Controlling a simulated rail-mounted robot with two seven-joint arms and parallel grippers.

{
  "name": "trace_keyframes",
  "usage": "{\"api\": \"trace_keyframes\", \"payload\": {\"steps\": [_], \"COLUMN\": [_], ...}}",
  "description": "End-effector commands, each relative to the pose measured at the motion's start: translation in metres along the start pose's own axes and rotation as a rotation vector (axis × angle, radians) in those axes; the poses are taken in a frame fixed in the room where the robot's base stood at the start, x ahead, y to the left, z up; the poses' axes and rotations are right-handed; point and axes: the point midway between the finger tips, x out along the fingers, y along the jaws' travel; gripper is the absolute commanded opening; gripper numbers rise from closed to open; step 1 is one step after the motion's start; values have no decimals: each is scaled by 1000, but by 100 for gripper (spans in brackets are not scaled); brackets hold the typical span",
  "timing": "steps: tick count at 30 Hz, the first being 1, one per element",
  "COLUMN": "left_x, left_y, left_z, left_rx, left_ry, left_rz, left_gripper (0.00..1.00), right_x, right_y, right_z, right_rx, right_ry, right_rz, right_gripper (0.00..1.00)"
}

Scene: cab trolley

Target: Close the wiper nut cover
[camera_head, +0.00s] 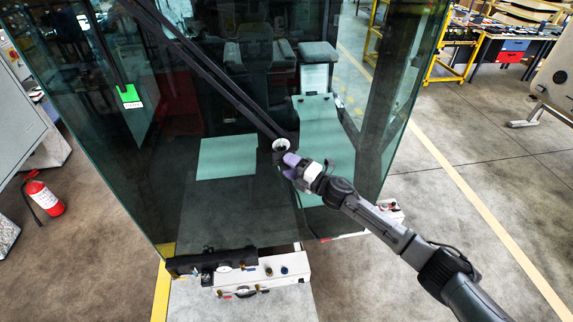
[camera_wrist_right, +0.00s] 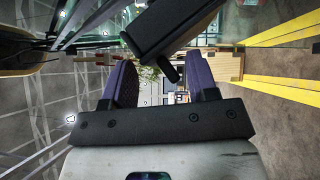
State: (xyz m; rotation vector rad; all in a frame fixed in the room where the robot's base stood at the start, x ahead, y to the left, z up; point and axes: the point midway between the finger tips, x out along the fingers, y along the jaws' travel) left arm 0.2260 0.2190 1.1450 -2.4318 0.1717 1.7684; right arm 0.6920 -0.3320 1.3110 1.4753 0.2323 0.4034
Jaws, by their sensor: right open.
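The wiper arm (camera_head: 215,75) runs as a dark double bar down across the glass to a dark wiper base (camera_head: 279,156). A pale round opening shows at the top of this base; the nut cover (camera_wrist_right: 165,30) appears in the right wrist view as part of a dark block, with a short peg hanging toward the fingers. I cannot tell the cover's exact angle. My right gripper (camera_head: 288,165) has purple fingers and is right beside the base in the head view. In the wrist view its fingers (camera_wrist_right: 160,82) are apart, with nothing gripped between them. My left gripper is out of view.
The cab's large glass pane (camera_head: 150,110) stands behind the wiper. A white box with a dark fitting (camera_head: 262,274) sits below it. A red fire extinguisher (camera_head: 43,196) stands at left. The floor at right (camera_head: 480,180) is mostly clear; yellow racks stand behind.

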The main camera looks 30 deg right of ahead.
Motion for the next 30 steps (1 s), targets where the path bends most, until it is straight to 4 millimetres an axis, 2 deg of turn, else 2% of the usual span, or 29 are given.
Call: {"api": "trace_keyframes", "payload": {"steps": [30], "left_x": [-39], "left_y": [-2], "left_z": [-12], "left_rx": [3], "left_ry": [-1], "left_rz": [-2], "left_gripper": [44], "right_x": [-52], "right_y": [43], "right_z": [17], "right_rx": [0], "right_ry": [0], "right_rz": [-1], "right_gripper": [53]}}
